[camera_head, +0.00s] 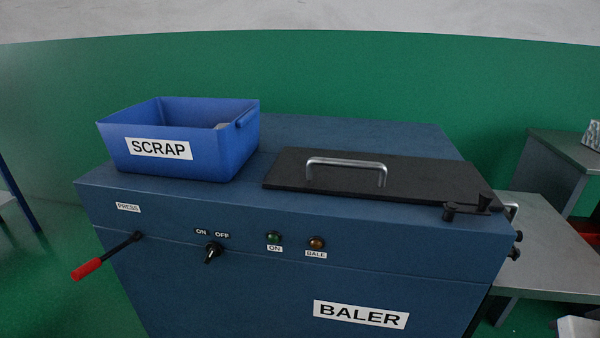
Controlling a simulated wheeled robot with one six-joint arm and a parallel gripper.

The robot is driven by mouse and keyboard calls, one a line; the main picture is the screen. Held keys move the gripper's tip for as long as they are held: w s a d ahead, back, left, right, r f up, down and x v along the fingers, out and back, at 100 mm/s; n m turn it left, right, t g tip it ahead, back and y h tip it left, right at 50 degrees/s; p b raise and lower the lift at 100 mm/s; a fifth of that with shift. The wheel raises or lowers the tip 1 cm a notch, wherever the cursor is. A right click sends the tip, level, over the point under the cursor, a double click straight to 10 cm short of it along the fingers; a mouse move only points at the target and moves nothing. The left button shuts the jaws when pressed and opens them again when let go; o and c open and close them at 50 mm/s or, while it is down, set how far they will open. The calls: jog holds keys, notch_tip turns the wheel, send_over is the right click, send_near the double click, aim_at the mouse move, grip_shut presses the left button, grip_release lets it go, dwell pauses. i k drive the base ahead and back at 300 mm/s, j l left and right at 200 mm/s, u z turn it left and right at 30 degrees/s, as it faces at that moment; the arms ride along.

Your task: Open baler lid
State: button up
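The blue baler (240,275) stands in front of me in the head view, with a white BALER label on its front. Its black lid (420,185) lies flat on the right part of the top. A silver bar handle (346,163) stands up from the lid. A small black latch-like piece with knobs (468,207) sits at the lid's front right corner; whether it holds the lid cannot be told. My gripper is not in view, and nothing touches the handle.
An open blue SCRAP bin (221,160) stands on the baler top, left of the lid. A lever with a red grip (88,268) sticks out at the front left, near a black switch (212,253). Grey tables (550,240) stand at the right.

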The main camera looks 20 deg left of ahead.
aim_at(405, 179)
jog(key=u, duration=0.75)
jog(key=k+u, duration=0.15)
jog(key=k, duration=0.2)
